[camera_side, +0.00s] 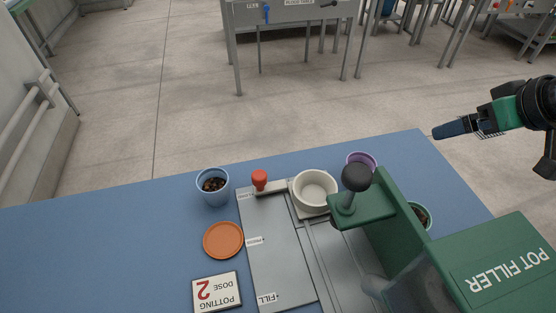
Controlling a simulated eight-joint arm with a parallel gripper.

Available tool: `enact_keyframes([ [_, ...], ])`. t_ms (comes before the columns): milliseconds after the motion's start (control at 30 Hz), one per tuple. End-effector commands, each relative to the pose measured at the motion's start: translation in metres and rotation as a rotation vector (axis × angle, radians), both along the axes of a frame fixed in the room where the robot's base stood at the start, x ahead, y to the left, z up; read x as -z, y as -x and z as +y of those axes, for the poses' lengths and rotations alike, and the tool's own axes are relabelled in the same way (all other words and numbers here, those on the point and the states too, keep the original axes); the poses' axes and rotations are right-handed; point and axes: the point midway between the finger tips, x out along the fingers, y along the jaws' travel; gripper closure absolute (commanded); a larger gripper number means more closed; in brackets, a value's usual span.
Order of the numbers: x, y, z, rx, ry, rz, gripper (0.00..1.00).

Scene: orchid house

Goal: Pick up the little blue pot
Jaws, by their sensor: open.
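The little blue pot (213,196) stands upright on the blue table, left of the grey plate of the pot filler. It holds dark brown, chunky material. My gripper (436,133) is at the upper right, above the table's right edge and far from the blue pot. It is open and empty. It is seen from the side, so the gap between its fingers hardly shows.
The pot filler (492,262) has a black knob, a red knob (259,178) and a white pot (315,188). A purple pot (367,160) and a green pot (426,211) stand near it. An orange saucer (223,240) and a "POTTING DOSE 2" card (216,292) lie near the blue pot. The table's left is clear.

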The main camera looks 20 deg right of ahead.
Motion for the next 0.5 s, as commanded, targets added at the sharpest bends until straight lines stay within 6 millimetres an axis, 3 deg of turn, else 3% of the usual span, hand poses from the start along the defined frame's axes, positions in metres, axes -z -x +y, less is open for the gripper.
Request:
enact_keyframes([
  [167, -0.01, -0.016, 0.018, -0.041, -0.008, 0.02, 0.0],
  [267, -0.02, -0.036, 0.045, -0.091, -0.012, 0.049, 0.0],
  [500, -0.021, -0.083, 0.142, -0.215, -0.012, 0.127, 0.0],
])
